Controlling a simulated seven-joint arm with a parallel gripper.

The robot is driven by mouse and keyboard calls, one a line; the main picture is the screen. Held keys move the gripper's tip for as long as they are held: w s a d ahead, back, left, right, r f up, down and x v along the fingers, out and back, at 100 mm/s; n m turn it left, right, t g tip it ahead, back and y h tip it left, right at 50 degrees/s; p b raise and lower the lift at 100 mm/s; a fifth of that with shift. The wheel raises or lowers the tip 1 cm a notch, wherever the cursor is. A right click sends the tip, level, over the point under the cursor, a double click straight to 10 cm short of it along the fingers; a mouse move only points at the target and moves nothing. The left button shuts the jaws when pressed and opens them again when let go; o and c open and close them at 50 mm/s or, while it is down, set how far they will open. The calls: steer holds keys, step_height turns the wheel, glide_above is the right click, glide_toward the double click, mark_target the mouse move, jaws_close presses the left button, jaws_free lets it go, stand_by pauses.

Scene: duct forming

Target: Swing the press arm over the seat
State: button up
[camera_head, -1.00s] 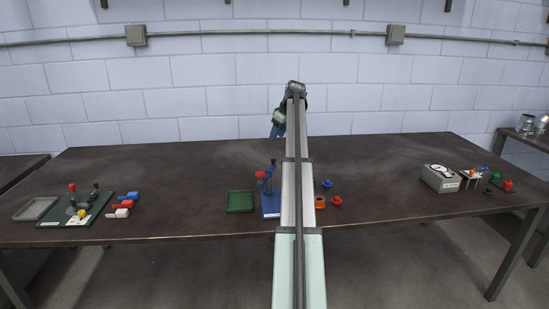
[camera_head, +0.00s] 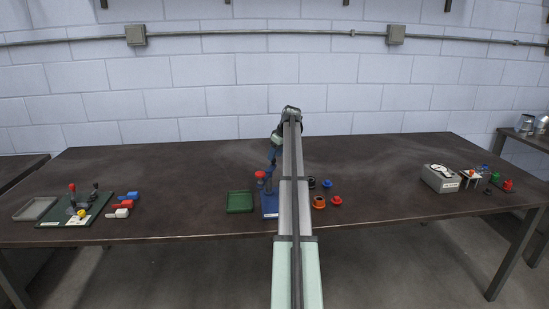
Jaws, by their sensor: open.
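The press stands on a blue base plate (camera_head: 269,206) near the front edge of the table, left of my arm. A red knob (camera_head: 260,174) tops its left upright. The press arm and the seat are too small and partly covered to tell apart. My gripper (camera_head: 271,169) points down at the press, just right of the red knob. It is open, with nothing visible in it; its fingertips blend with the press behind, and I cannot tell whether they touch it.
A green tray (camera_head: 240,201) lies left of the press. Orange (camera_head: 319,203), red (camera_head: 336,200), blue (camera_head: 327,184) and black (camera_head: 312,182) ring-like parts lie right of my arm. A green board (camera_head: 74,212) is far left; a grey box (camera_head: 440,179) is right.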

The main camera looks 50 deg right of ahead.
steer(key=shift+x, duration=1.05)
jaws_close()
